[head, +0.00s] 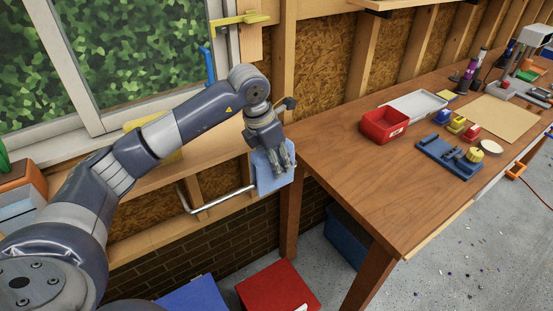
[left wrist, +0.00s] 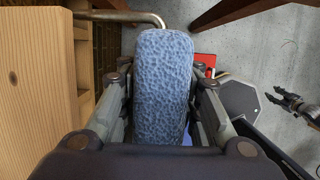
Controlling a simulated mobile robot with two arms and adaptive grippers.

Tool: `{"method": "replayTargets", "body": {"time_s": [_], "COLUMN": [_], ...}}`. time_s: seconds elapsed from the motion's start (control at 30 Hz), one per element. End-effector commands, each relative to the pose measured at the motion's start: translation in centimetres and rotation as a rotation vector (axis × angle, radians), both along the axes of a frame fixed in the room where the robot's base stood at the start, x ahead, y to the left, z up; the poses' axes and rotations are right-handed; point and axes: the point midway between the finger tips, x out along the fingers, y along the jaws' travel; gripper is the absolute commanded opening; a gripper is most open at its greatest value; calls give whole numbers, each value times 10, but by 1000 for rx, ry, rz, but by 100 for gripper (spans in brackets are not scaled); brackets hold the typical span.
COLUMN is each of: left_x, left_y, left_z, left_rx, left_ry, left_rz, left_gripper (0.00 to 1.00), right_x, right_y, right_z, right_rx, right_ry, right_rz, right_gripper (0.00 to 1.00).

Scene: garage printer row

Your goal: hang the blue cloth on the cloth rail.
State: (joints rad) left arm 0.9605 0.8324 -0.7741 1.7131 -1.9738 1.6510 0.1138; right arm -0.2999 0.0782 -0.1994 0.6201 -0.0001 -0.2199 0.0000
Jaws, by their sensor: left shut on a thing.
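The blue cloth (head: 274,181) hangs from my left gripper (head: 280,166), beside the right end of the cloth rail. My left gripper is shut on it and points down. In the left wrist view the folded cloth (left wrist: 163,85) fills the space between the fingers. The cloth rail (head: 222,201) is a bent silver tube on the wall below the window ledge. Its curved end (left wrist: 150,17) shows near the cloth's top left in the left wrist view. I cannot tell whether they touch. My right gripper (left wrist: 287,99) is apart at the right edge there, seemingly open and empty.
A wooden workbench (head: 340,170) stands to the right, with a red bin (head: 384,124), a grey tray (head: 415,105) and a blue tool holder (head: 450,157). Red (head: 278,288) and blue (head: 192,297) boxes are below. The window ledge (head: 215,145) lies behind my left arm.

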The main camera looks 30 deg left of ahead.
Motion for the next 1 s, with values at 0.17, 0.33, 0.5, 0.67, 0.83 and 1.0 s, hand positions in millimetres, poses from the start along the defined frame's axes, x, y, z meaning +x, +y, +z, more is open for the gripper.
{"method": "replayTargets", "body": {"time_s": [0.17, 0.33, 0.5, 0.67, 0.83, 1.0], "left_x": [0, 0, 0, 0, 0, 0], "left_y": [0, 0, 0, 0, 0, 0], "left_z": [-18, -31, -43, -50, -53, -53], "left_rx": [0, -1, -1, 0, 0, 0], "left_ry": [0, -1, -1, 0, 0, 0], "left_rz": [1, 1, 1, 1, 1, 1], "left_gripper": [8, 8, 8, 8, 8, 8], "right_x": [0, 0, 0, 0, 0, 0], "right_y": [2, 2, 1, 1, 0, -2], "right_z": [-15, -26, -35, -40, -42, -42], "right_rx": [2, 2, 1, 1, 0, -2], "right_ry": [-1, -1, -1, -1, 0, 0], "right_rz": [-1, -1, 0, 0, 1, 2], "right_gripper": [40, 40, 40, 40, 40, 40]}}
